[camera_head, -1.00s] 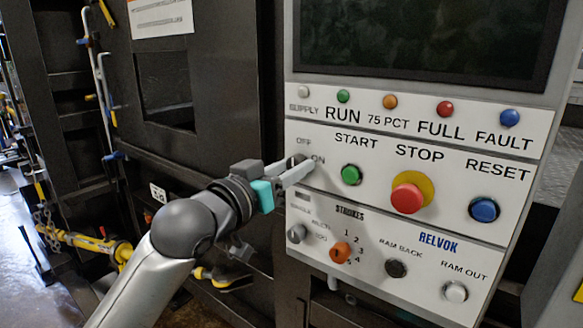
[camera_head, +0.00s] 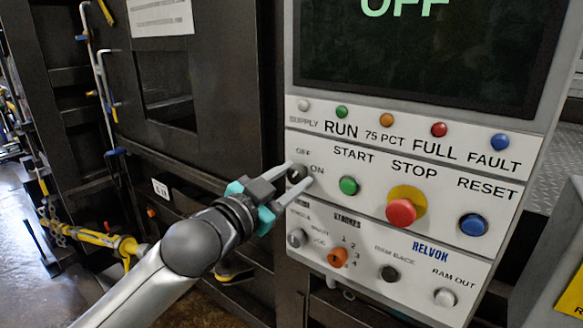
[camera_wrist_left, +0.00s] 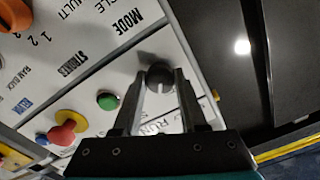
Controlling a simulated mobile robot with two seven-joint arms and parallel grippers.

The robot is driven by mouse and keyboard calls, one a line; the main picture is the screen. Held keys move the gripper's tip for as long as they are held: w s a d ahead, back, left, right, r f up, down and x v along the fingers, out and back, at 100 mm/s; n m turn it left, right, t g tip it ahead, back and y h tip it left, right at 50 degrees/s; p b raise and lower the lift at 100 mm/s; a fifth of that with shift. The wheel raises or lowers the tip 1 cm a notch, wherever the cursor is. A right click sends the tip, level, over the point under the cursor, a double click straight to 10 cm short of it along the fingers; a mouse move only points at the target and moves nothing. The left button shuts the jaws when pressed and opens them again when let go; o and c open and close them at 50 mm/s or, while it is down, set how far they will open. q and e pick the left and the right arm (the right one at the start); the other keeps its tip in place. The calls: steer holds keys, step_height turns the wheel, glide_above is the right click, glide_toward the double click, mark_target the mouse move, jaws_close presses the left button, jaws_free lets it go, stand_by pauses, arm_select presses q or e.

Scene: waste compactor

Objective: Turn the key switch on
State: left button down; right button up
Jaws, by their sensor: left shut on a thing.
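The key switch (camera_head: 297,173) is a small dark round knob at the left of the white control panel, between the OFF and ON labels. My left gripper (camera_head: 299,174) reaches it from the lower left, with one finger on each side. In the left wrist view, the dark knob (camera_wrist_left: 158,76) sits between the fingertips of my left gripper (camera_wrist_left: 160,80), which is shut on it. The fingers hide part of its sides. The screen (camera_head: 420,55) above the panel shows green text reading OFF. My right gripper is in neither view.
The green START button (camera_head: 348,186), red STOP button (camera_head: 401,212) and blue RESET button (camera_head: 473,225) are to the right of the switch. An orange selector (camera_head: 338,257) and a grey knob (camera_head: 297,238) lie below. A dark cabinet wall stands left of the panel.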

arm_select(q)
steer(key=m+p, duration=0.2)
steer(key=m, duration=0.3)
steer(key=shift+p, duration=0.3)
stand_by(0.4)
steer(key=shift+c, duration=2.2)
jaws_free()
steer(key=shift+a, duration=0.1)
steer(key=b+v, duration=0.3)
steer(key=v, duration=1.2)
